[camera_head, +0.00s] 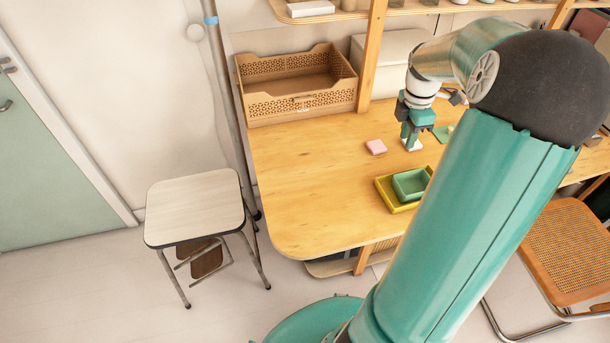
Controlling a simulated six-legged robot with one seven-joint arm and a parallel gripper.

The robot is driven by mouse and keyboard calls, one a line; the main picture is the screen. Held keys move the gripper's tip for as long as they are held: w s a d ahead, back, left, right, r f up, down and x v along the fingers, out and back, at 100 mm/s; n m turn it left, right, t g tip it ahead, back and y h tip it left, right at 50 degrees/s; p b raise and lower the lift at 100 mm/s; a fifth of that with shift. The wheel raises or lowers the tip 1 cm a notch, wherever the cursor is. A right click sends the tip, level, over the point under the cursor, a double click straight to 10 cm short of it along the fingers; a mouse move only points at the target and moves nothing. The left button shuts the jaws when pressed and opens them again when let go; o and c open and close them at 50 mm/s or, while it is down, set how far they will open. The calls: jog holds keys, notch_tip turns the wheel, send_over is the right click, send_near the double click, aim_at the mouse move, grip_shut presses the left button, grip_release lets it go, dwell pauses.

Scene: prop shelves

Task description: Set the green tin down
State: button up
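A green rectangular open tin (411,184) sits on or in a yellow tray (384,187) near the front of the wooden table. My arm hides the right end of both. My gripper (411,141) points down over the table, behind the tin and apart from it. A small white item (416,146) shows at its fingertips; I cannot tell whether they touch it. The fingers are too small to tell open from shut. A flat green piece (442,133) shows just right of the gripper, partly hidden by my arm.
A pink block (376,147) lies left of the gripper. A brown perforated crate (300,104) stands at the back left of the table (300,180). The table's left front is clear. A stool (195,205) and a chair (572,250) flank the table.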

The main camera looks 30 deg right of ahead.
jog(key=a+r+m+t+h, duration=0.1)
jog(key=a+r+m, duration=0.3)
jog(key=a, duration=0.7)
jog(key=a+r+m+t+h, duration=0.15)
jog(key=a+r, duration=0.35)
jog(key=a, duration=0.5)
jog(key=s+a+r+m+t+y, duration=0.1)
jog(key=s+a+m, duration=0.3)
jog(key=a, duration=0.4)
jog(key=s+a+r+m+t+y, duration=0.1)
jog(key=s+a+m+t+y, duration=0.1)
jog(key=s+a+m, duration=0.3)
jog(key=a, duration=0.3)
jog(key=shift+s+a+r, duration=0.15)
jog(key=shift+a+r, duration=0.05)
jog(key=shift+r, duration=0.15)
